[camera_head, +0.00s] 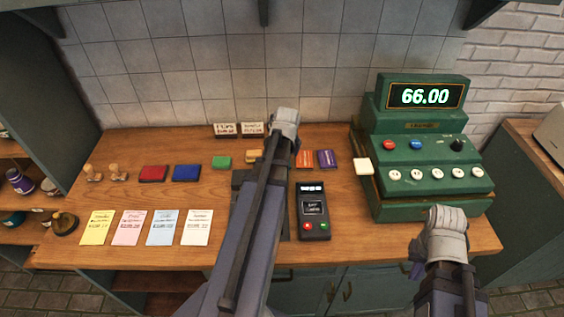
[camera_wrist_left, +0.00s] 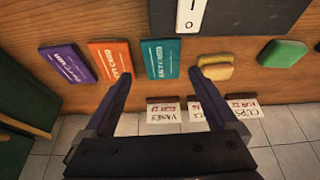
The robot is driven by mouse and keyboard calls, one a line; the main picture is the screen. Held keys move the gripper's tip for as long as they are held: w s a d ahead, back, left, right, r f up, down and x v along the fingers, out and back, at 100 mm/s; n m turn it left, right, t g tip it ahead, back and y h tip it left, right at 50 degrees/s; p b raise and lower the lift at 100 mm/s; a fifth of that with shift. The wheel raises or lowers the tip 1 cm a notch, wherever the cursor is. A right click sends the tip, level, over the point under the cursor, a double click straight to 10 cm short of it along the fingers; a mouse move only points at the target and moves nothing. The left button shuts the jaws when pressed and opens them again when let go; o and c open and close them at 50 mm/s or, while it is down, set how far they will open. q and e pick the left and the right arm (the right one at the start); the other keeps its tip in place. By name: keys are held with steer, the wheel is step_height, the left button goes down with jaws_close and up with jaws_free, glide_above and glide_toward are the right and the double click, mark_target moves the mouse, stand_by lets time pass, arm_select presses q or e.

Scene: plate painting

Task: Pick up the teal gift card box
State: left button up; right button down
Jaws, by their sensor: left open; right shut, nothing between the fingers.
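The teal gift card box (camera_wrist_left: 160,60) lies flat on the wooden counter in the left wrist view, beside the orange card box (camera_wrist_left: 110,61). My left gripper (camera_wrist_left: 161,75) is open, its two fingertips apart on either side of the teal box's near end in the picture. Nothing is held, and I cannot tell the height above the counter. In the head view my left arm hides the teal box and the left fingers. My right gripper (camera_head: 417,268) is shut and empty at the counter's front edge, below the green cash register (camera_head: 430,150).
A purple card box (camera_wrist_left: 68,63) lies past the orange one. A dark unit with a white switch (camera_wrist_left: 191,14), a yellow block (camera_wrist_left: 217,67) and a green block (camera_wrist_left: 283,54) are nearby. Small label cards (camera_wrist_left: 163,112) stand at the back. A card terminal (camera_head: 313,210) sits in front.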

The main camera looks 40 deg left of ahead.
arm_select(q)
steer(key=shift+b+x, duration=0.35)
steer(key=shift+x, duration=0.45)
steer(key=shift+f, duration=0.1)
steer(key=b+x, duration=0.5)
steer(key=shift+s+a, duration=0.1)
steer(key=c, duration=1.1)
